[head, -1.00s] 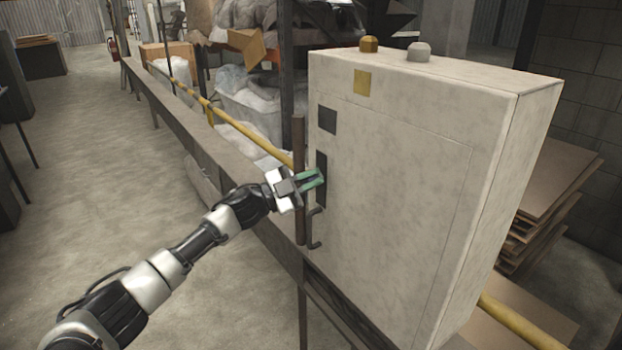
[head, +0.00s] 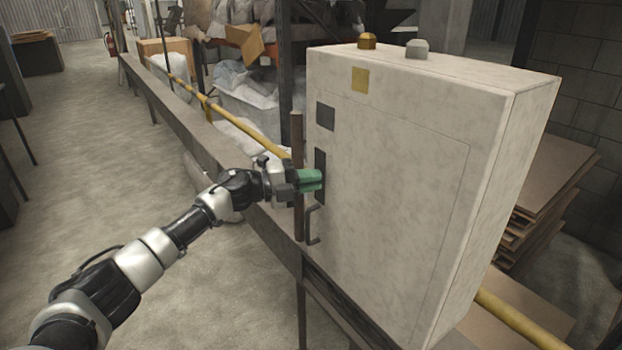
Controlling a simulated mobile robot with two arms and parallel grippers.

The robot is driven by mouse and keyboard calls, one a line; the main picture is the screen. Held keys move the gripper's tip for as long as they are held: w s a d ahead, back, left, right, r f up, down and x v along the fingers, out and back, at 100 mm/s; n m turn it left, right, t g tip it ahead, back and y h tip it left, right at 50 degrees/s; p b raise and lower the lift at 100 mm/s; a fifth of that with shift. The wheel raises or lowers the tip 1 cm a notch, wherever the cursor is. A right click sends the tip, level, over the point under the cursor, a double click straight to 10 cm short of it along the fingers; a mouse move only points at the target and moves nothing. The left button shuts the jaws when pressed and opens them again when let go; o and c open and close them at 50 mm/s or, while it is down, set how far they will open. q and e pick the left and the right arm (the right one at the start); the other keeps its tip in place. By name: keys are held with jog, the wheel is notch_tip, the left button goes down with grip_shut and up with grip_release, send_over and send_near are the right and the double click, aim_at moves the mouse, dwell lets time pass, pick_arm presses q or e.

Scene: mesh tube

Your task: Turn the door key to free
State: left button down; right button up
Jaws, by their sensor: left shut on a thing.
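A large pale cabinet (head: 390,190) shows in the head view, with a thin outline of a door on its front. A dark narrow plate (head: 320,160) sits at the left edge of the front, above a dark bar handle (head: 312,226). My left gripper (head: 312,181) is at this plate, its green fingers shut and pointing right against it. The key itself is hidden behind the fingers, so its angle cannot be made out. My right gripper is not in view.
A vertical brown post (head: 298,140) stands close beside the gripper. A long rail (head: 205,148) and a yellow pipe (head: 232,122) run behind the arm. Stacked brown boards (head: 545,190) lie right of the cabinet. The floor (head: 90,160) at left is clear.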

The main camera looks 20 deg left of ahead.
pick_arm(q)
jog(key=shift+m, duration=0.3)
jog(key=c, duration=1.2)
grip_release()
jog(key=shift+a, duration=0.1)
jog(key=b+v, duration=0.1)
jog(key=v, duration=0.9)
jog(key=shift+a, duration=0.3)
jog(key=shift+s, duration=0.15)
